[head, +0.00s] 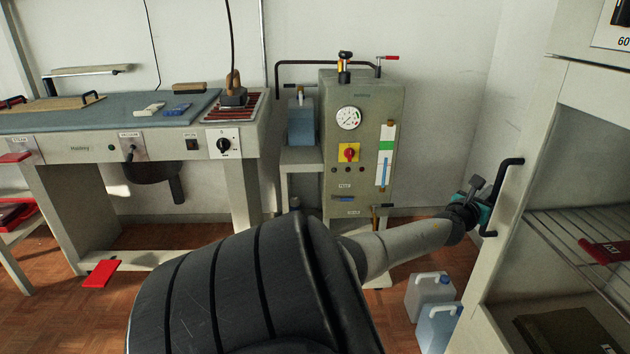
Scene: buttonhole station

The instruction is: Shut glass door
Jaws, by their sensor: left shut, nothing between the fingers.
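The glass door (519,185) is on the white cabinet at the right. It has a pale frame and a black bar handle (507,178). A wire shelf shows inside the frame; I cannot tell whether the door is fully shut or slightly ajar. My left gripper (482,203) is at the end of my arm, close beside the handle's lower part on its left. It is shut with nothing held. Its fingertips are small and partly overlap the handle, so contact is unclear. My right gripper is out of view.
A wire shelf (585,235) with a red-tagged item is in the cabinet. Two jugs (430,295) (438,328) stand on the floor by its base. A steam boiler unit (365,105) stands at the back, with an ironing table (90,118) at left. A red pedal (101,273) is below the table.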

